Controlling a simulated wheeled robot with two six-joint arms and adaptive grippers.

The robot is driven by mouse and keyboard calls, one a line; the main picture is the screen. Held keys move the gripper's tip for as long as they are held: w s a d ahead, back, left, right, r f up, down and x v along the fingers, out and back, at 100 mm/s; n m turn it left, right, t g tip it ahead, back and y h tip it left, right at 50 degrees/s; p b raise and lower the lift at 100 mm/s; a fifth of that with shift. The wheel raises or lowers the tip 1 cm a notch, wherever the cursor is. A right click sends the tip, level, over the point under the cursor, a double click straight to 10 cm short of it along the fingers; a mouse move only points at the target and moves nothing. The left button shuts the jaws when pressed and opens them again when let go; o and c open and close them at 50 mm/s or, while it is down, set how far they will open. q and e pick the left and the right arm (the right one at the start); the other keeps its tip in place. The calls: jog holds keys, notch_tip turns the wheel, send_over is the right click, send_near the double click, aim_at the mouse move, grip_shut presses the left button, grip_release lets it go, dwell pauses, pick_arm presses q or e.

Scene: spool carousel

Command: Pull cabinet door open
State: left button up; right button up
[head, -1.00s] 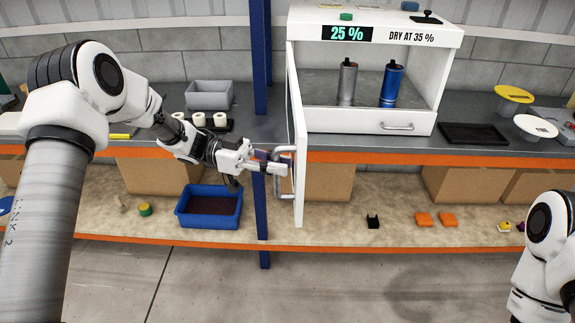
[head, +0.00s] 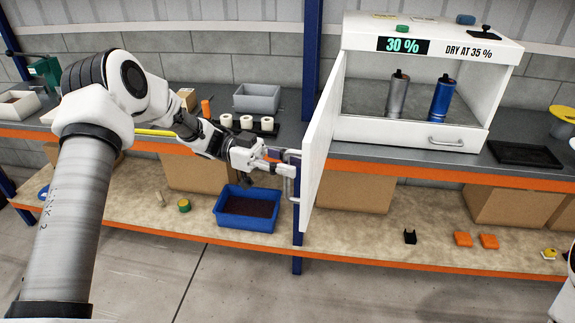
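The white cabinet (head: 430,150) stands on the bench, right of centre. The grey bar handle (head: 291,191) is on that outer face, near the free edge. My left gripper (head: 288,167) is at the handle, its fingers around the bar; the contact is partly hidden. Inside the cabinet stand a grey bottle (head: 397,97) and a blue bottle (head: 442,100). My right gripper is not in view; only a bit of that arm shows at the right edge.
A blue bin (head: 247,226) sits on the lower shelf below my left gripper. A blue post (head: 311,50) stands behind the door. White spools (head: 246,122) and a grey bin (head: 257,97) are on the bench left of the door. The display (head: 403,46) reads 30 %.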

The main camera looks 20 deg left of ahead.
pick_arm(q)
jog(key=shift+f, duration=0.1)
jog(key=a, duration=1.2)
